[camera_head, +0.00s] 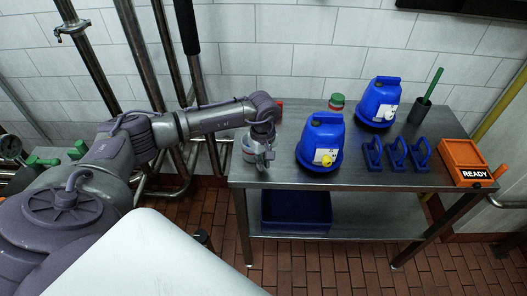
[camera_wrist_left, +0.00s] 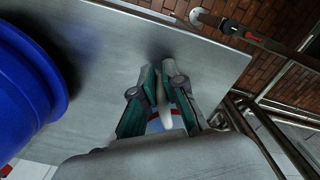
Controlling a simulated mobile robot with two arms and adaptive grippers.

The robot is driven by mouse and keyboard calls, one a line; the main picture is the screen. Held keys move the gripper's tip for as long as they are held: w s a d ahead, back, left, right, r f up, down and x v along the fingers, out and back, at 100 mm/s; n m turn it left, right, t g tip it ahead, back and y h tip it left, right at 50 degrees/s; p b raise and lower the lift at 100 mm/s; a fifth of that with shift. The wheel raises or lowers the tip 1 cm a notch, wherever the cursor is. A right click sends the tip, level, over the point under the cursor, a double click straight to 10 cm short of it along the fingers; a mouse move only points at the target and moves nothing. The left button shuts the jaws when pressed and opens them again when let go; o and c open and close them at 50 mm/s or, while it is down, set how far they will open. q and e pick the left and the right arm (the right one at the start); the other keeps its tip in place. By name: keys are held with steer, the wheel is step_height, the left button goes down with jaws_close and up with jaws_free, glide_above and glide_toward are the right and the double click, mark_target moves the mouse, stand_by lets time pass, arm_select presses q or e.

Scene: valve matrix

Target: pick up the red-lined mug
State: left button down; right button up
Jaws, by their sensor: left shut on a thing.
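A pale mug (camera_head: 249,150) stands at the left end of the steel table in the head view, partly hidden by my left gripper (camera_head: 262,162). In the left wrist view my left gripper (camera_wrist_left: 164,78) points down with its fingers closed around a pale, narrow part of the mug (camera_wrist_left: 165,108), which looks like its handle. A bit of red and blue shows behind the fingers there; most of the mug is hidden by the wrist body. I cannot tell whether the mug touches the table. My right gripper is not in view.
Two blue jugs (camera_head: 314,149) (camera_head: 373,104) stand right of the gripper on the steel table (camera_head: 290,181). A red object (camera_head: 279,108) and a green-lidded jar (camera_head: 336,102) are behind. Blue-handled tools (camera_head: 396,153) and an orange READY box (camera_head: 462,163) are farther right.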

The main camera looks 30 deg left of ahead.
arm_select(q)
step_height(320, 180, up, 9)
steer(key=b, duration=0.3)
steer(key=shift+r, duration=0.55)
